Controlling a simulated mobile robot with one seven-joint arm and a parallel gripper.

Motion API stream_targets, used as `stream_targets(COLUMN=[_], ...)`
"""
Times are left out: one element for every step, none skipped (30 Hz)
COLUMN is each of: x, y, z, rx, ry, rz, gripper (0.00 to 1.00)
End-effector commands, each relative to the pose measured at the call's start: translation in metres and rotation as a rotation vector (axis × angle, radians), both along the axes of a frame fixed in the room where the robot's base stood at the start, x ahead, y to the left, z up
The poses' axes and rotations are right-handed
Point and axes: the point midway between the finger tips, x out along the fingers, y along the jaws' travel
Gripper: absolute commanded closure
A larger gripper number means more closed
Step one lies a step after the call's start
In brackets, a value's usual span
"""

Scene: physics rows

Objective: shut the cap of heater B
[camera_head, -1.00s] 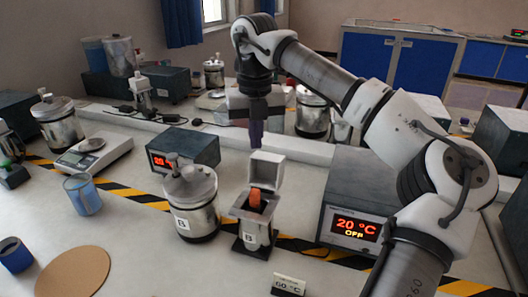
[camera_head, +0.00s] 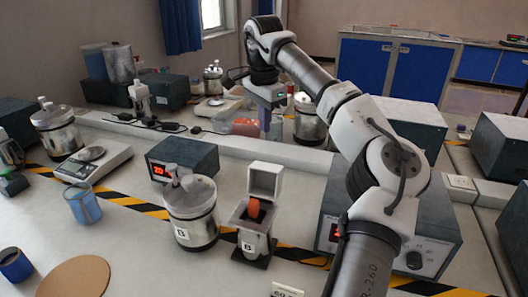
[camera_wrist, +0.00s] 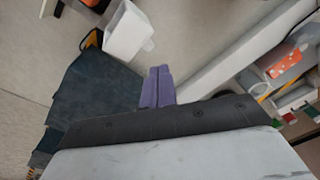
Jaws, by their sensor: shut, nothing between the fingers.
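Heater B (camera_head: 254,242) is a small metal block on a dark base with a "B" label, at the lower middle of the head view. Its white, box-like cap (camera_head: 265,181) stands open, upright at the back edge. An orange piece (camera_head: 253,209) sits in its opening. My gripper (camera_head: 265,128), with purple fingers, is shut and empty, above and behind the cap, apart from it. In the wrist view the shut fingers (camera_wrist: 158,75) show near the middle, and a white box that looks like the cap (camera_wrist: 126,32) lies at upper left.
A lidded metal vessel (camera_head: 190,212), also marked B, stands close to the left of the heater. A dark box with a display and knob (camera_head: 430,240) stands at right, partly behind my arm. A white ledge (camera_head: 230,145) runs behind.

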Motion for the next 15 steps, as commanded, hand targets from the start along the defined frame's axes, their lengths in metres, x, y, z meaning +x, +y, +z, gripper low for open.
stream_targets(x=[0.004,0.006,0.009,0.011,0.013,0.015,0.016,0.018,0.019,0.02,0.021,0.021,0.022,0.022,0.023], y=[-0.001,-0.002,-0.003,-0.004,-0.005,-0.006,-0.006,-0.007,-0.007,-0.008,-0.008,-0.009,-0.009,-0.01,-0.01], z=[0.001,0.001,0.001,0.001,0.001,0.0,0.0,0.0,0.0,0.0,0.0,0.0,-0.001,-0.001,-0.003], rx=[-0.01,-0.016,-0.024,-0.031,-0.036,-0.044,-0.048,-0.052,-0.057,-0.06,-0.063,-0.066,-0.068,-0.069,-0.069], ry=[0.001,0.002,0.005,0.005,0.006,0.008,0.009,0.011,0.012,0.012,0.014,0.014,0.015,0.015,0.017], rz=[0.085,0.142,0.217,0.267,0.315,0.376,0.414,0.451,0.492,0.518,0.538,0.561,0.574,0.583,0.59], gripper=[1.0,1.0,1.0,1.0,1.0,1.0,1.0,1.0,1.0,1.0,1.0,1.0,1.0,1.0,1.0])
